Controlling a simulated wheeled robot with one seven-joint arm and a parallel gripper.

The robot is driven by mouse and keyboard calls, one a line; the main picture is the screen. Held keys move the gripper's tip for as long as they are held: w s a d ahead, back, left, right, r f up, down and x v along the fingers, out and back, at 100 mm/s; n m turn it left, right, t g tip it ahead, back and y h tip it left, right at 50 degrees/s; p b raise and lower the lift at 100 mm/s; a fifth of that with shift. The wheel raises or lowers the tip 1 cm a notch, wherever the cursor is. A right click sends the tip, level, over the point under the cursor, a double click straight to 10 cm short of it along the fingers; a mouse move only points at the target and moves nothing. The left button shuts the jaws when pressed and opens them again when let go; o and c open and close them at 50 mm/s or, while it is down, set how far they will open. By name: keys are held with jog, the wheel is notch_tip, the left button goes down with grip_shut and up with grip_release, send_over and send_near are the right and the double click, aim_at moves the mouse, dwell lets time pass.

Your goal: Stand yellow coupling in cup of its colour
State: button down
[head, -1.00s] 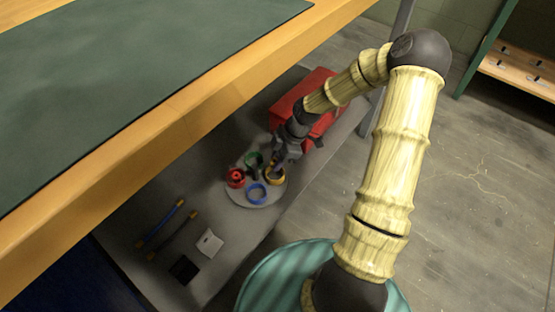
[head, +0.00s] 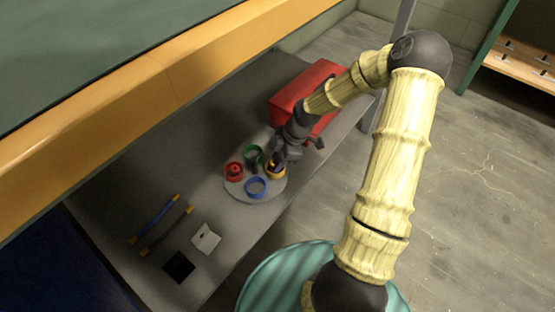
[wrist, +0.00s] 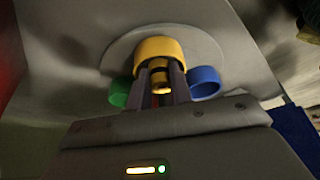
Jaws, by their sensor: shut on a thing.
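The yellow cup (head: 278,175) stands at the right of a round grey plate (head: 238,190). It shows larger in the wrist view (wrist: 157,46). My gripper (head: 274,161) points down at this cup. In the wrist view its fingers (wrist: 160,78) are shut on the yellow coupling (wrist: 159,70), which shows as a dark and yellow piece between them. The coupling is at the cup's opening and looks to be at least partly inside it. Its lower end is hidden, so I cannot tell whether it touches the bottom.
The plate also bears a red cup (head: 233,172) with a red piece in it, a green cup (head: 253,153) and a blue cup (head: 256,187). A red box (head: 302,96) stands behind my gripper. Two rods, a white square (head: 206,238) and a black square (head: 179,267) lie front left.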

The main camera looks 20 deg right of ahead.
jog(key=shift+f, duration=0.65)
jog(key=c, duration=1.3)
grip_release()
jog(key=shift+o, duration=0.7)
jog(key=p+v, duration=1.1)
jog(key=v, duration=0.6)
jog(key=shift+r, duration=0.25)
jog(key=shift+f, duration=0.1)
